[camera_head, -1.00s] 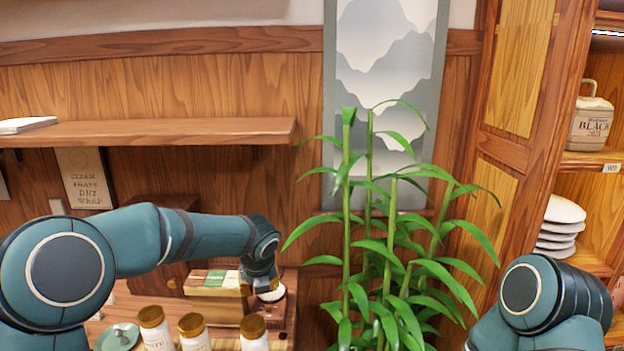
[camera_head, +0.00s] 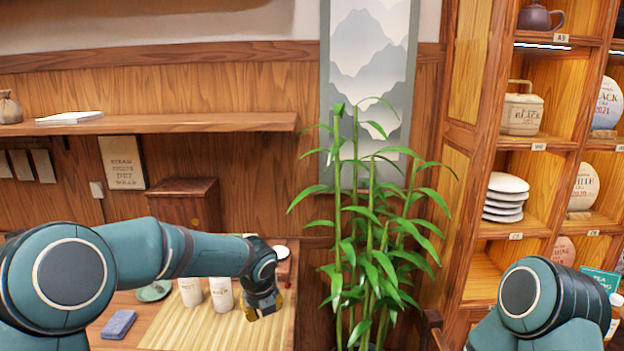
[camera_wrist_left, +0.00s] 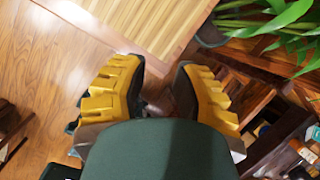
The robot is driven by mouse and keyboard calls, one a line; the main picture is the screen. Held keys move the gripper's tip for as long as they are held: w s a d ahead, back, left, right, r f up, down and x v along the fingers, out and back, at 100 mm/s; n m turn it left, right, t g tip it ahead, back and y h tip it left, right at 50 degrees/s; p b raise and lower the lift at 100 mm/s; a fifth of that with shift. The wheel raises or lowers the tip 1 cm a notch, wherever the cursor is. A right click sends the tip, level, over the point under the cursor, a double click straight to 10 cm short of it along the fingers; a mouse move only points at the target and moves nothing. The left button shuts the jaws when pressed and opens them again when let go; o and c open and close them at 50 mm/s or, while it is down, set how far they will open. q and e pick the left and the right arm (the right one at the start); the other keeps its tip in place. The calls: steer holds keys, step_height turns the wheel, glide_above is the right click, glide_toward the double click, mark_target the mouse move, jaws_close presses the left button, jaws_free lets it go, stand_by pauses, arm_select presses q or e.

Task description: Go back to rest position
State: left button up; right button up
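My left gripper (camera_head: 264,308) hangs at the end of the teal left arm, over the right part of the wooden table (camera_head: 115,330). In the left wrist view its two yellow-padded fingers (camera_wrist_left: 158,82) are spread with nothing held between them. Below them are the table's corner and the wooden floor. Of my right arm, only a teal upper part shows at the lower right of the head view; its gripper is out of view.
A slatted mat (camera_head: 205,333), white jars (camera_head: 190,291), a blue block (camera_head: 119,324) and a green dish (camera_head: 153,291) are on the table. A leafy bamboo plant (camera_head: 368,240) stands right of my left gripper. A shelf cabinet (camera_head: 455,215) fills the right.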

arm_select(q)
steer(key=s+f+n, duration=0.1)
steer(key=f, duration=0.1)
steer(key=d+f+n+g+h, duration=0.1)
steer(key=f+n, duration=0.1)
steer(key=f, duration=0.1)
steer(key=s+f+n, duration=0.1)
steer(key=f, duration=0.1)
steer(key=shift+s+d+f+h, duration=0.3)
steer(key=shift+d+f+h, duration=0.1)
steer(key=s+f+n, duration=0.5)
steer(key=s+n, duration=0.3)
steer(key=n, duration=0.1)
steer(key=s+f+n+h, duration=0.1)
steer(key=s+f+n, duration=0.4)
steer(key=s+n, duration=0.3)
steer(key=s+f+n+g+h, duration=0.1)
steer(key=s+f+n, duration=0.5)
steer(key=n, duration=0.5)
steer(key=shift+s+a, duration=0.2)
steer(key=shift+s, duration=0.95)
arm_select(e)
steer(key=shift+w+f, duration=0.2)
steer(key=shift+w, duration=0.4)
